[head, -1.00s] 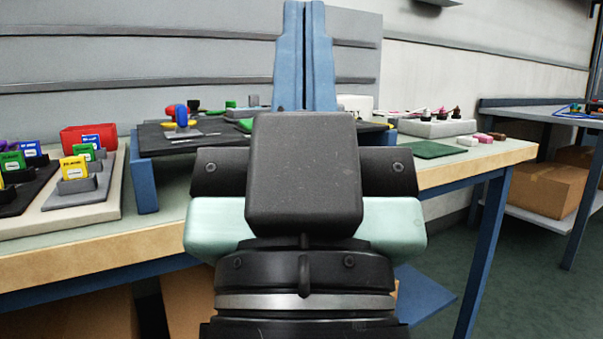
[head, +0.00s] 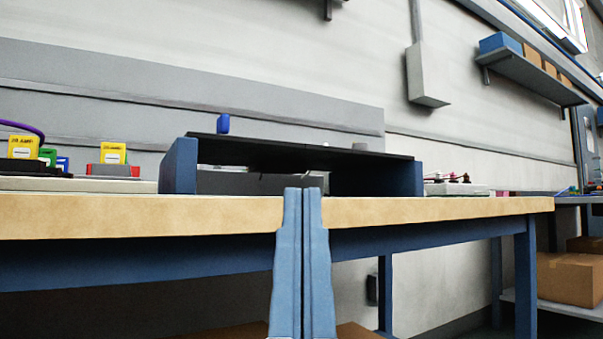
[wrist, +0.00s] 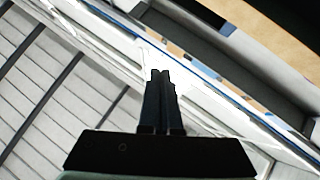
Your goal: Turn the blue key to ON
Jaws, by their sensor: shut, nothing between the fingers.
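The blue key (head: 223,123) stands upright on top of the black panel (head: 300,150), near its left end. The panel's top is seen almost edge-on, so the key's base and any ON marking are hidden. My gripper (head: 303,189) points up in front of the table edge, below and right of the key and apart from it. Its two blue fingers are together with nothing between them. In the wrist view my gripper (wrist: 160,72) is also shut and empty. The key does not show there.
The panel has blue side supports (head: 180,166) on the wooden table (head: 130,217). Yellow-tagged blocks (head: 112,153) sit to the left, small parts (head: 455,183) to the right. A wall box (head: 423,75) and a shelf (head: 530,72) are above. The space above the panel is clear.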

